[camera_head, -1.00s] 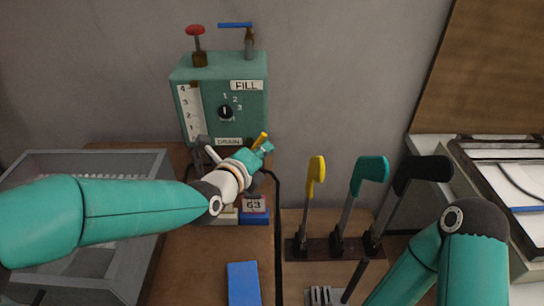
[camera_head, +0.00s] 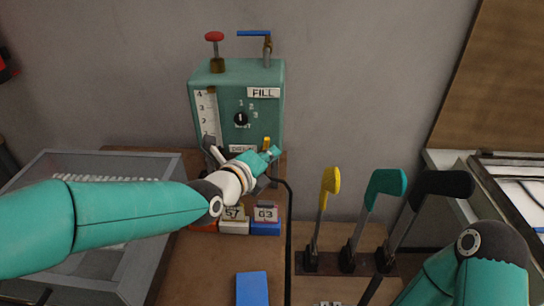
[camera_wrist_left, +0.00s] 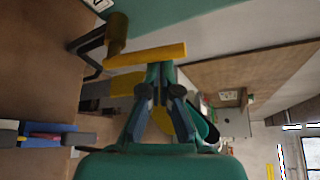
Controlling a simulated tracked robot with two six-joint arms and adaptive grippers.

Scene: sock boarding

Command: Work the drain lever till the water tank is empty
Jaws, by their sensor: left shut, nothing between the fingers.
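The teal water tank (camera_head: 265,115) stands against the back wall, with a FILL label, a numbered dial and a level strip (camera_head: 207,112) on its front. The water level cannot be read clearly. The yellow drain lever (camera_head: 267,143) is low on the tank's right side, beside the DRAIN label, partly hidden by my arm. In the left wrist view, the yellow lever (camera_wrist_left: 150,53) runs across from a bronze fitting (camera_wrist_left: 117,33). My left gripper (camera_head: 273,155) is shut and empty right by the lever; it also shows in the wrist view (camera_wrist_left: 160,95). Whether it touches is unclear. My right gripper is out of view.
A red-topped valve (camera_head: 215,50) and a blue-handled tap (camera_head: 255,34) top the tank. Numbered blocks (camera_head: 265,228) sit below my left arm. A grey tray (camera_head: 60,240) is at left. Yellow, teal (camera_head: 385,187) and black forms stand on the right.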

